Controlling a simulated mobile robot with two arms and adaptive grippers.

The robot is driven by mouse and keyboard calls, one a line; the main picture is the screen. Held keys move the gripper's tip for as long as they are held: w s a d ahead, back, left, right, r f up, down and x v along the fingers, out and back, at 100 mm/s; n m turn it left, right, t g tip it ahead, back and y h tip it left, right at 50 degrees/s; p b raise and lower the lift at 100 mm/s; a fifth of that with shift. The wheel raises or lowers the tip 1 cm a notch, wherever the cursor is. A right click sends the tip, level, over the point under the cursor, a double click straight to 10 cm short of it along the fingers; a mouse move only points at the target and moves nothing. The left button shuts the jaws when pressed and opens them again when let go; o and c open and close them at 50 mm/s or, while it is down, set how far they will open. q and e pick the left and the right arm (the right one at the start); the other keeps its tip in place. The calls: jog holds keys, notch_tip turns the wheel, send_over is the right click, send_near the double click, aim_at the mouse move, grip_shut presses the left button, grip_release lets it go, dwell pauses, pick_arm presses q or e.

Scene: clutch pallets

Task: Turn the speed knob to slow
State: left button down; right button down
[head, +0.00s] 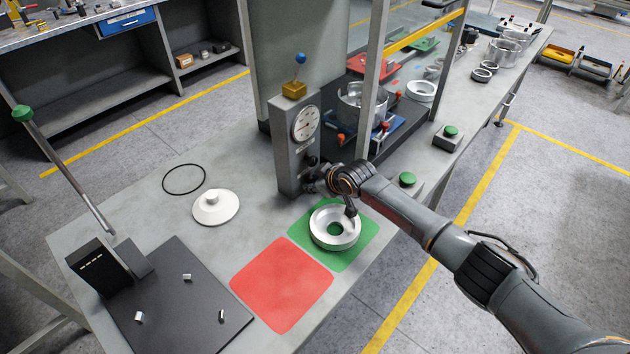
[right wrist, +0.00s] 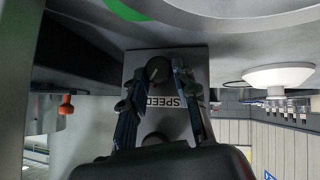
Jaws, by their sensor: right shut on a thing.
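The grey control box (head: 290,150) stands upright on the bench with a round gauge on its face. My right gripper (head: 318,180) is at the lower front of this box. In the right wrist view, where the picture is upside down, its two fingers (right wrist: 165,78) are closed around a dark round knob (right wrist: 157,70). The white "SPEED" label (right wrist: 165,102) shows between the fingers. A second dark knob (right wrist: 155,138) is partly hidden by the gripper body. The knob's pointer and any slow mark cannot be made out. My left gripper is out of view.
A metal ring (head: 335,222) lies on the green mat (head: 368,232) under my right arm. A red mat (head: 280,285) and white disc (head: 215,207) are nearby. A green button box (head: 407,180) and a framed station with clutch parts are behind my wrist.

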jog(key=shift+s+a+t+h+p, duration=0.1)
jog(key=shift+t+h+p, duration=0.2)
jog(key=shift+p, duration=0.1)
jog(key=shift+s+a+f+n+t+h, duration=0.1)
jog(key=shift+n+t+h, duration=0.3)
jog(key=shift+n+t, duration=0.15)
jog(key=shift+s+a+f+n+t+h+b, duration=0.1)
jog(key=shift+f+n+t+h+b, duration=0.2)
jog(key=shift+n+t+b, duration=0.2)
jog(key=shift+n+t+h+b, duration=0.35)
jog(key=shift+t+h+b, duration=0.05)
jog(key=shift+t+b, duration=0.25)
jog(key=shift+r, duration=0.1)
jog(key=c, duration=1.1)
grip_release()
jog(key=shift+o, duration=0.2)
jog(key=shift+s, duration=0.1)
